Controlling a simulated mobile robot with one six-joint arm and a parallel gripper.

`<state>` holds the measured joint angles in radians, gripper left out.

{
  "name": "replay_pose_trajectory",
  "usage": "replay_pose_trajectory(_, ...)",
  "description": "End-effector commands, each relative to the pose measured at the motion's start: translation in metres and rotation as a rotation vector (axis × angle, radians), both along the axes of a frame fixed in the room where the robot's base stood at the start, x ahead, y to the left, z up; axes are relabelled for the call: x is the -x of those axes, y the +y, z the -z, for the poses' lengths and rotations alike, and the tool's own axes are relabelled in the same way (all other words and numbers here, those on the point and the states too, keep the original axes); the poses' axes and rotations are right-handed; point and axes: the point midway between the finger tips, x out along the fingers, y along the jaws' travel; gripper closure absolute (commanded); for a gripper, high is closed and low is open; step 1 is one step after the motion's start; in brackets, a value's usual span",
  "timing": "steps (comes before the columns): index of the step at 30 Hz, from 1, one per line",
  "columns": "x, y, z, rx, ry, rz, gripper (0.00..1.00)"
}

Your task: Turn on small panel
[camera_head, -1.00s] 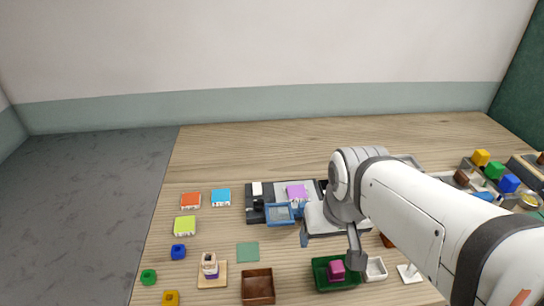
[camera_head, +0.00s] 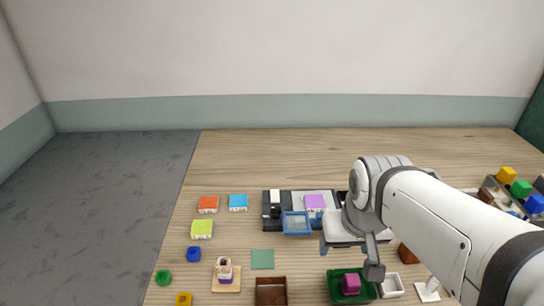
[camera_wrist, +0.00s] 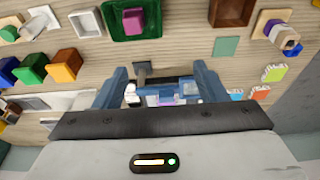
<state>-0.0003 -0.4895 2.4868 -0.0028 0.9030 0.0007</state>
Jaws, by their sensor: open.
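A low dark panel unit (camera_head: 267,222) stands at mid-table in the head view, left of my arm. It carries a white block (camera_head: 274,196), a light plate with a purple square (camera_head: 315,202), and a small blue-framed piece (camera_head: 297,223) at its front. Which part is the small panel's switch is too small to tell. My gripper (camera_wrist: 158,82) is open, its two blue-grey fingers spread. In the wrist view, parts of the panel unit show between and beyond the fingers, partly hidden by the gripper body. In the head view my arm hides the unit's right side.
A green tray (camera_head: 338,294) with a magenta cube (camera_head: 351,284), a white dish (camera_head: 391,288) and a brown box (camera_head: 271,292) lie in front. Orange (camera_head: 208,204), blue (camera_head: 238,202) and lime (camera_head: 202,229) blocks lie left. The back of the table is clear.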

Motion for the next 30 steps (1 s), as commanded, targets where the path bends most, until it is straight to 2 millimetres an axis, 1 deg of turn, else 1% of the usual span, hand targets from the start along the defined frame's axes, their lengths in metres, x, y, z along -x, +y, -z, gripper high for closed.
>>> replay_pose_trajectory(1, -0.007, 0.001, -0.002, -0.001, 0.003, -0.001, 0.39)
replay_pose_trajectory(2, -0.012, 0.002, -0.003, 0.0, 0.005, -0.002, 0.41)
replay_pose_trajectory(5, -0.035, 0.007, -0.011, -0.002, 0.013, -0.004, 0.49)
replay_pose_trajectory(10, -0.092, 0.021, -0.024, -0.005, 0.029, -0.004, 0.63)
replay_pose_trajectory(15, -0.151, 0.04, -0.029, -0.006, 0.045, -0.004, 0.77)
replay_pose_trajectory(21, -0.218, 0.068, -0.023, -0.005, 0.063, -0.004, 0.94)
replay_pose_trajectory(24, -0.247, 0.083, -0.017, -0.004, 0.071, -0.004, 1.0)
replay_pose_trajectory(27, -0.27, 0.095, -0.01, -0.003, 0.078, -0.003, 1.0)
replay_pose_trajectory(30, -0.286, 0.105, -0.005, -0.003, 0.081, -0.001, 1.0)
